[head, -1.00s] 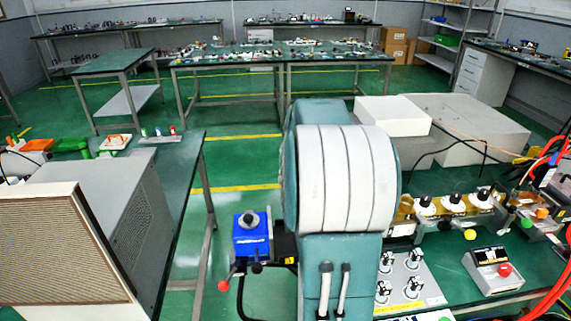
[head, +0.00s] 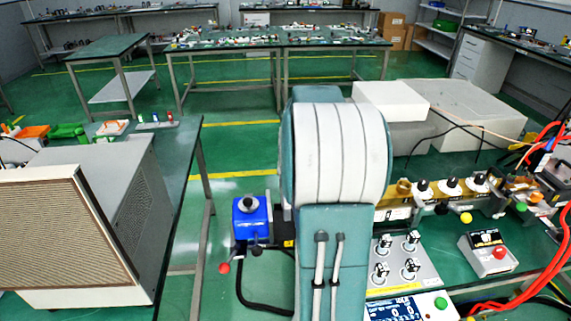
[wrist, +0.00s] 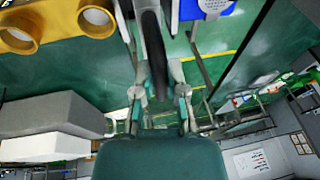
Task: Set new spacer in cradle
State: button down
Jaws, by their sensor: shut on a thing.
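My gripper (wrist: 150,22) shows in the wrist view, its two fingers on either side of a dark, curved piece seen edge-on. I take this piece to be the spacer (wrist: 154,45); its full shape does not show. In the head view my own arm hides the gripper and the piece. A brass-coloured holder with round sockets (wrist: 20,35) is at the wrist view's upper left, apart from the held piece. In the head view, a brass-coloured fixture (head: 403,189) on the right bench carries several white pieces with black tops (head: 452,187). Which part is the cradle I cannot tell.
A blue box (head: 252,221) stands left of my arm. The right bench has a control box with a red button (head: 488,253), a switch panel (head: 400,262), red cables (head: 548,268) and white blocks (head: 465,115). A beige cabinet (head: 70,235) stands left. Green floor is clear between benches.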

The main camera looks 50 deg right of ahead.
jog(key=shift+d+f, duration=0.2)
jog(key=shift+f, duration=4.35)
jog(key=c, duration=0.6)
grip_release()
jog(key=shift+a, duration=0.1)
jog(key=v, duration=1.2)
jog(key=shift+f, duration=0.1)
